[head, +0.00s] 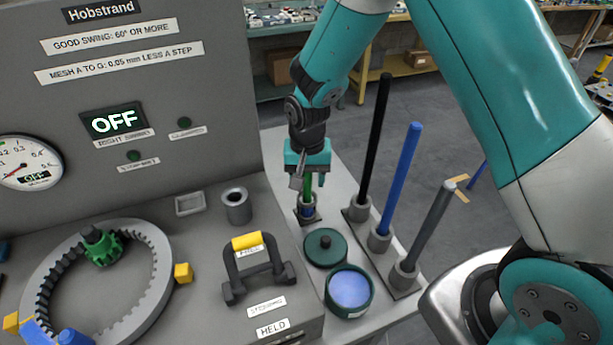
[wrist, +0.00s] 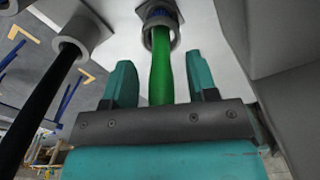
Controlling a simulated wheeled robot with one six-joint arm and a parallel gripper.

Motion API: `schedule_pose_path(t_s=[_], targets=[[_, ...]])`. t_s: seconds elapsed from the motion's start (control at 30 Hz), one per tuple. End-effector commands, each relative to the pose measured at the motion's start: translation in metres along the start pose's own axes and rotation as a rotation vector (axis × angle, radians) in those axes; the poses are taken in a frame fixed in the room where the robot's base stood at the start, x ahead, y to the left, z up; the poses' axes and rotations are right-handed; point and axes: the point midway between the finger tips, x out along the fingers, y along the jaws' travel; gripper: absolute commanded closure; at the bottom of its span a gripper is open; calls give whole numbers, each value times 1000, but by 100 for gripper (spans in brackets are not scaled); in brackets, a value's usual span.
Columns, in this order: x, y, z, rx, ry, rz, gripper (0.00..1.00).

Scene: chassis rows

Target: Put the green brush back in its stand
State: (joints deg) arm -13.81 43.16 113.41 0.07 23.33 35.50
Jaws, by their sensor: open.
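The green brush (head: 307,187) stands with its lower end in its grey stand (head: 299,214), near the back of the pale side table. In the wrist view the green handle (wrist: 162,75) runs into the stand's round cup (wrist: 174,38), with some blue at the far end inside. My gripper (head: 308,182) is above the stand, pointing down. In the wrist view its two fingers (wrist: 162,82) are open, one on each side of the handle with gaps showing. The top of the handle is hidden by the gripper.
Black (head: 376,140), blue (head: 402,175) and grey (head: 432,225) rods stand in cups just right. A dark green lidded pot (head: 325,247) and a pot of blue liquid (head: 349,289) sit in front. The grey machine with a yellow-topped handle (head: 247,242) is left.

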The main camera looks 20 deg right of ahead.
Motion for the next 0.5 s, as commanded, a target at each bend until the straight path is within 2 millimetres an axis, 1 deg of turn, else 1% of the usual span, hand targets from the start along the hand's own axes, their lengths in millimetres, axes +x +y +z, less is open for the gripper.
schedule_pose_path(t_s=[0.13,0.23,0.37,0.5], targets=[[-4,0,0,0,1,-1,47],[-16,-1,-1,0,4,-3,47],[-43,-1,-1,0,6,-4,47],[-80,-1,-1,0,6,-5,47]])
